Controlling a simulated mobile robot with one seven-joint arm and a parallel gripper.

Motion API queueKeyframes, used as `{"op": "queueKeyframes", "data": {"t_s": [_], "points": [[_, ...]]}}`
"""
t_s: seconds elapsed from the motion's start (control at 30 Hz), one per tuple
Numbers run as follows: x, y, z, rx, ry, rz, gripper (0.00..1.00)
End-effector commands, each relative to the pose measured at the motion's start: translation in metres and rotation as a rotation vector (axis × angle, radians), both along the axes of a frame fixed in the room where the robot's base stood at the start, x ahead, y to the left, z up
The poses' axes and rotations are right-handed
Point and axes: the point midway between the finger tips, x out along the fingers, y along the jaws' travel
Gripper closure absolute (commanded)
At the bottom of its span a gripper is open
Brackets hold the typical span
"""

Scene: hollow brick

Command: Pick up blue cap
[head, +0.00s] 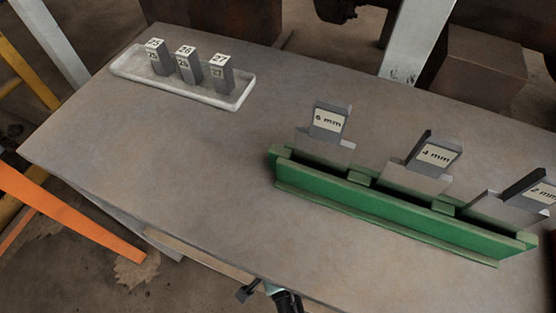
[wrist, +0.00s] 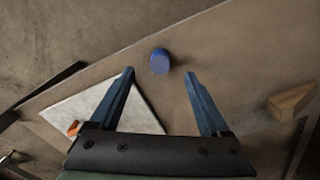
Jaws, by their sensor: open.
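The blue cap (wrist: 159,62) is a small round piece on a brown-grey surface in the upper middle of the wrist view. My gripper (wrist: 159,73) is open, with one blue finger on each side at the bottom and the cap just past the fingertips, centred between them in the picture. Nothing is held, and I cannot tell the height of the fingers above the cap. In the head view only a small part of my gripper shows at the bottom edge. The cap does not show in the head view.
A pale triangular piece (wrist: 140,117) lies partly behind the left finger. A wooden block (wrist: 290,103) is at the right. In the head view, a white tray (head: 205,95) with numbered blocks and a green rack (head: 400,219) with labelled gauges stand on the table (head: 180,160).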

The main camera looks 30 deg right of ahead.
Motion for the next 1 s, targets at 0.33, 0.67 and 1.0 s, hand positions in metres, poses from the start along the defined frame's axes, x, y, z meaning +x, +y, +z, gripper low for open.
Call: {"op": "queueKeyframes", "data": {"t_s": [0.33, 0.67, 1.0], "points": [[0.001, -0.001, -0.046, 0.0, -0.002, 0.0, 0.2], [0.004, -0.008, -0.091, 0.0, 0.0, 0.002, 0.2], [0.004, -0.009, -0.096, -0.001, -0.001, 0.001, 0.2]]}}
